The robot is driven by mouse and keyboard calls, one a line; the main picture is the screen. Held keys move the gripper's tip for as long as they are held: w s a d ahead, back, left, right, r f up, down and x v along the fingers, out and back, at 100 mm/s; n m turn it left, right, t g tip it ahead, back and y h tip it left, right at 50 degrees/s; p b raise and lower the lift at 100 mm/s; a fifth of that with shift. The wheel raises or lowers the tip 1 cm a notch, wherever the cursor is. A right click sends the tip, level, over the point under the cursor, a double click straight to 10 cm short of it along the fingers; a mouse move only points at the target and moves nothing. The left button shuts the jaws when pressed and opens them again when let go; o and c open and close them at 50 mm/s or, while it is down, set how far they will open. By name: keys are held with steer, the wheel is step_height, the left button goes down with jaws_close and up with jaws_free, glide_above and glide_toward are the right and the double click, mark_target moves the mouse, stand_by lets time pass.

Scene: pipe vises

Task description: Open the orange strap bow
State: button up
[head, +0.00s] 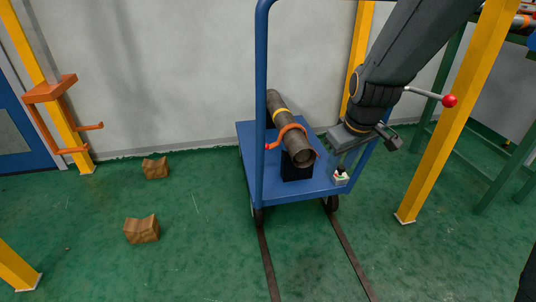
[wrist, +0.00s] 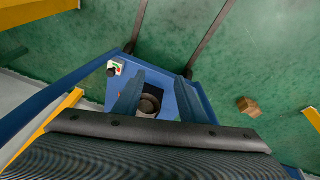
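The orange strap bow (head: 289,133) arches over a brown pipe (head: 302,153) lying tilted on a black block (head: 296,171) on a blue cart. An orange-red end of the bow sticks out to the pipe's left. A yellow band circles the pipe further back. My gripper (head: 346,165) is to the right of the pipe, apart from the bow. In the wrist view my two fingers (wrist: 158,98) stand apart with nothing held, and the pipe's round end (wrist: 150,104) shows between them, further off. I cannot make out the bow clearly in the wrist view.
The blue cart (head: 258,180) has a tall blue post (head: 261,80) at its front left. A small white box (head: 341,177) stands at its right corner. Yellow posts (head: 450,120) rise on the right. Two brown paper bags (head: 142,230) lie on the open green floor at left.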

steer(key=w+a+f+n, duration=0.3)
steer(key=w+a+n, duration=0.45)
steer(key=w, duration=0.55)
steer(key=n+t+y, duration=0.2)
steer(key=n, duration=0.8)
glide_toward(266, 145)
steer(key=f, duration=0.1)
steer(key=shift+m, duration=0.25)
steer(key=b+x, duration=0.1)
steer(key=x, duration=0.1)
steer(key=b+x, duration=0.1)
steer(key=x, duration=0.2)
steer(key=b+x, duration=0.1)
steer(key=x, duration=0.1)
steer(key=shift+w+a+f, duration=0.1)
steer(key=shift+w+f, duration=0.1)
steer(key=shift+w, duration=0.25)
jaws_close()
